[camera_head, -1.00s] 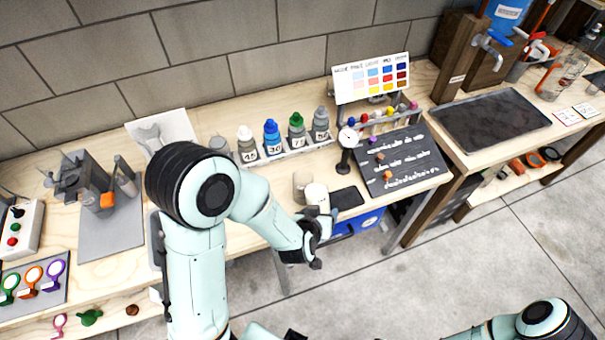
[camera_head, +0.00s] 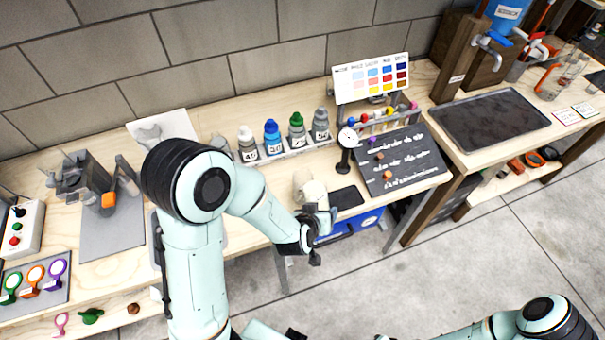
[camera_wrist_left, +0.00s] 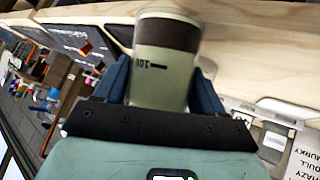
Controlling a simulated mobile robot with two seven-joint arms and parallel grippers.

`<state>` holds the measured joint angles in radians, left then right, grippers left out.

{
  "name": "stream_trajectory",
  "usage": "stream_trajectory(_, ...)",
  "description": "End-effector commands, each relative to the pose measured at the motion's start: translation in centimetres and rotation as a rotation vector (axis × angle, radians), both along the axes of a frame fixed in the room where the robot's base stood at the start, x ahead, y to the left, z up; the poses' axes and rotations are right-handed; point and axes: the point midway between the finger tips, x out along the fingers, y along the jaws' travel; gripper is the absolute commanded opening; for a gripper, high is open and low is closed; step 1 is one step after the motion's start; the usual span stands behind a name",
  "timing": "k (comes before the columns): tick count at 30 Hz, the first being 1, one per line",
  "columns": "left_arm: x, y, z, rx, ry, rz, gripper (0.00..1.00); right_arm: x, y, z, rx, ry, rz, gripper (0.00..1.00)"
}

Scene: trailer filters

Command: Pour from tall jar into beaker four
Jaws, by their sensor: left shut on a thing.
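A pale cream jar (camera_head: 314,191) is held in my left gripper (camera_head: 321,214) above the bench's front edge. It leans left towards a pale vessel (camera_head: 301,179) just behind it. The two overlap in the head view, so I cannot tell whether they touch. In the left wrist view the jar (camera_wrist_left: 160,82) sits between the blue fingers, with a dark band at its far end and a printed mark on its side. No liquid stream is visible. I cannot read which vessel is beaker four. My right gripper is out of view.
Several capped bottles (camera_head: 272,138) stand in a rack behind. A black stand with a round white head (camera_head: 346,150) is right of the jar, near a dark pad (camera_head: 347,197) and a slanted blackboard (camera_head: 403,162). A colour chart (camera_head: 371,78) stands at the back.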

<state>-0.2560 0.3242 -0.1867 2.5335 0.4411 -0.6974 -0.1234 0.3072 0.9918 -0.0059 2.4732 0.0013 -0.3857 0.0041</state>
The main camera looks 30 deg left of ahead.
Motion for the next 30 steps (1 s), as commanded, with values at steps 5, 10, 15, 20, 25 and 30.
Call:
stream_trajectory(5, 0.16, 0.06, 0.17, -0.012, 0.004, 0.001, 0.18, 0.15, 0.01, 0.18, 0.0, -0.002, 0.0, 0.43)
stream_trajectory(10, 0.2, 0.1, 0.17, -0.022, 0.011, 0.001, 0.18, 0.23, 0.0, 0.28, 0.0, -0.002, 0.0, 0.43)
stream_trajectory(15, 0.21, 0.1, 0.15, -0.034, 0.02, 0.0, 0.18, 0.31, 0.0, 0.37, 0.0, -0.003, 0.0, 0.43)
stream_trajectory(20, 0.25, 0.16, 0.19, -0.044, 0.027, 0.001, 0.18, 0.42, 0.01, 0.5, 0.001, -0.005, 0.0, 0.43)
stream_trajectory(25, 0.27, 0.22, 0.3, -0.054, 0.036, 0.001, 0.18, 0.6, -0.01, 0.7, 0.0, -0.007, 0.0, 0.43)
stream_trajectory(30, 0.31, 0.25, 0.5, -0.064, 0.042, 0.0, 0.18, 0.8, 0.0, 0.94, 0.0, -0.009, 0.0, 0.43)
